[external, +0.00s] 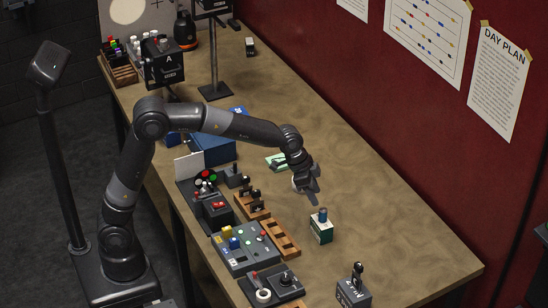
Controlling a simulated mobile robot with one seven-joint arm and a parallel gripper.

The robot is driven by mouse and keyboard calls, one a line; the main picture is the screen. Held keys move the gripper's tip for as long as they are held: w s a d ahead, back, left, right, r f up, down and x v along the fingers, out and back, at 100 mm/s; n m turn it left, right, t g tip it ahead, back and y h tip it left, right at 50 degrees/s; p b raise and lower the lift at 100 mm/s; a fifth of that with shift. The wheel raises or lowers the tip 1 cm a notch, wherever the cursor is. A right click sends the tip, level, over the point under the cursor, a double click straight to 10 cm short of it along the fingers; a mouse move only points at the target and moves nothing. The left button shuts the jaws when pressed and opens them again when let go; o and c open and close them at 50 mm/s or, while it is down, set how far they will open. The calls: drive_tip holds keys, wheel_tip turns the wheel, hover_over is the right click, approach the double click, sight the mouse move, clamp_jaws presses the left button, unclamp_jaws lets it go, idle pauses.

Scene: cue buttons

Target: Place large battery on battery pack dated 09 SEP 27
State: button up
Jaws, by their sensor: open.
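My gripper (308,190) is low over the middle of the table, fingers pointing down. It is open, and I see nothing between its fingers. A small upright green and white block with a blue top (321,226) stands on the table to the right of and nearer than the gripper, apart from it. It may be a battery or a battery pack; I cannot tell. A pale green flat item (277,161) lies just behind the gripper, partly covered by the arm. No date such as 09 SEP 27 is readable, and I cannot single out the large battery.
A button and switch console (246,250), wooden racks (280,238) and a joystick panel (272,287) line the front edge. A dark box with a lever (354,290) stands at the near right. A dark box marked A (166,66) is far left. The table's right side is clear.

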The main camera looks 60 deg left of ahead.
drive_tip(key=s+a+r+n+t+y, duration=0.1)
drive_tip(key=s+a+r+n, duration=0.1)
drive_tip(key=s+a+r, duration=0.5)
drive_tip(key=s+a+r+n, duration=0.15)
drive_tip(key=s+a, duration=0.25)
drive_tip(key=s, duration=0.6)
drive_tip(key=s+a+f+n, duration=0.1)
drive_tip(key=s+a, duration=0.3)
drive_tip(key=s, duration=0.5)
drive_tip(key=s+a+f+n+y, duration=0.1)
drive_tip(key=s+a+f+n, duration=0.1)
drive_tip(key=s, duration=0.7)
drive_tip(key=shift+s+a+f+t+y, duration=0.2)
drive_tip(key=shift+a+t+y, duration=0.15)
drive_tip(key=shift+a, duration=0.5)
